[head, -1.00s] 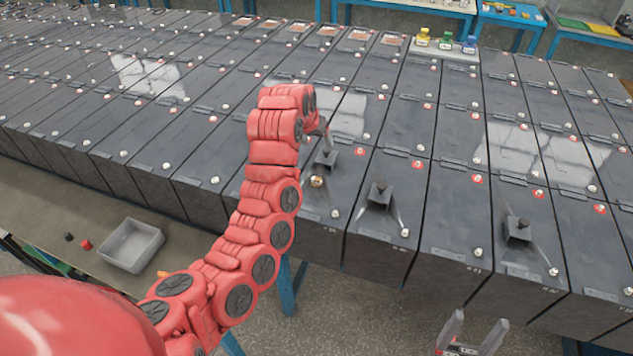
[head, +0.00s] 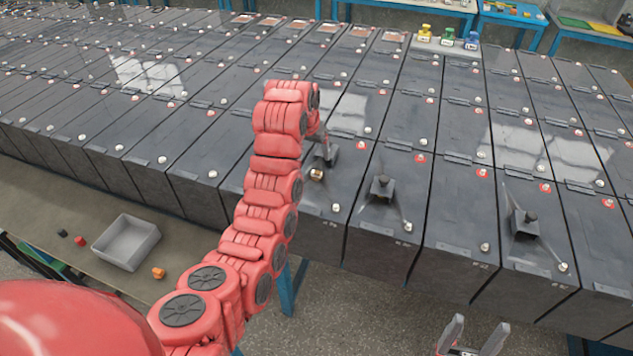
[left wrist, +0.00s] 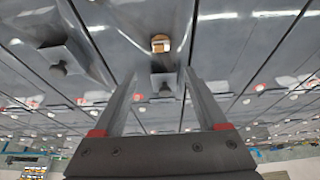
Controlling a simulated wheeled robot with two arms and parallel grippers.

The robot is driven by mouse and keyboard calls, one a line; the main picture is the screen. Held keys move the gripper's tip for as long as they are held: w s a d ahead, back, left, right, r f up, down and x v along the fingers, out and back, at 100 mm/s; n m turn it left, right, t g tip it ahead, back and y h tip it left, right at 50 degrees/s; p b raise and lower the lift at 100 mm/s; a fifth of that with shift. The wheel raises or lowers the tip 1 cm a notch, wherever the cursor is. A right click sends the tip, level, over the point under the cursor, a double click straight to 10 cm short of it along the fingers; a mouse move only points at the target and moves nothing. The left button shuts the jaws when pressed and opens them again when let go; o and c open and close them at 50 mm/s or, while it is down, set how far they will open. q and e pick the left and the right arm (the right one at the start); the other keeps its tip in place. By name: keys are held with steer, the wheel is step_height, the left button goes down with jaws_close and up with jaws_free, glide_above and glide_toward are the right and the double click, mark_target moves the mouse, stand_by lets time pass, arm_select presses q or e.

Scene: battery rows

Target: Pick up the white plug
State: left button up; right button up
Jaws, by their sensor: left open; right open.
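I cannot make out a clearly white plug. A small brass-coloured piece with a pale face (left wrist: 160,44) sits on a battery top just beyond my left fingertips; it shows in the head view as a coppery piece (head: 316,174). Beside it stands a black square-based cap (head: 327,155), which also shows in the left wrist view (left wrist: 166,85). My left gripper (left wrist: 160,74) is open, its fingers spread either side of that cap in the picture, with nothing held. In the head view the arm partly hides it. My right gripper (head: 475,335) is open and empty at the bottom.
Rows of grey batteries fill the middle. Two more black caps (head: 381,188) (head: 524,223) stand on the front row. A grey bin (head: 126,243) sits on the left bench with red (head: 80,241), black (head: 63,233) and orange (head: 158,273) pieces nearby. Coloured items (head: 447,38) stand behind.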

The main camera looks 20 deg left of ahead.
mark_target(316, 173)
arm_select(q)
steer(key=p+x, duration=0.3)
steer(key=x, duration=0.1)
steer(key=shift+w, duration=0.15)
steer(key=shift+f, duration=0.3)
steer(key=p+x, duration=0.3)
steer(key=shift+s+a+f, duration=0.15)
steer(key=shift+s+f, duration=0.1)
steer(key=shift+f, duration=0.15)
steer(key=shift+w+f+p, duration=0.3)
steer(key=shift+f, duration=0.25)
steer(key=shift+w+f, duration=0.15)
steer(key=shift+f, duration=0.2)
jaws_close()
